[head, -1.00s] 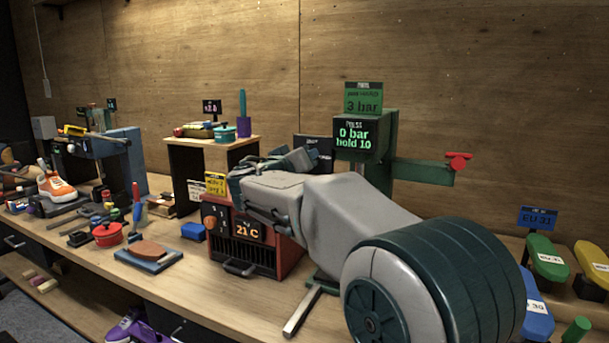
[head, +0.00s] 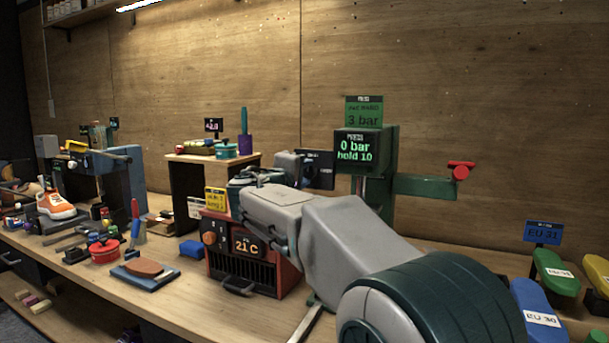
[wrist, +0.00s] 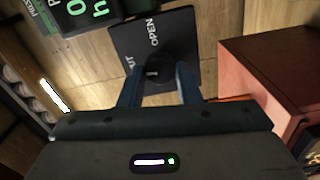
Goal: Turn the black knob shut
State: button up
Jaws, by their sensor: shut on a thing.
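The black knob (wrist: 153,67) stands out from a dark plate (wrist: 133,40) in the wrist view. The plate reads "OPEN" at its upper right; the label at its left is partly cut and ends in "UT". A pale mark shows on the knob, but I cannot tell which label it points to. My gripper (wrist: 158,75) is shut on the knob, one blue finger on each side. In the head view my gripper (head: 290,165) is in front of the plate (head: 318,170), and the knob is hidden there.
The green press (head: 385,150) reads "0 bar hold 10" and has a red handle (head: 461,170) on its right. A red heater box (head: 250,255) showing "21 C" sits below my wrist. Coloured lasts (head: 555,275) stand at the right.

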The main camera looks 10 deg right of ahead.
jog(key=shift+f+n, duration=0.15)
jog(key=shift+n, duration=0.75)
jog(key=o, duration=0.9)
jog(key=shift+o, duration=0.2)
jog(key=v, duration=1.3)
jog(key=shift+s+a+b, duration=0.25)
jog(key=shift+s+b, duration=0.1)
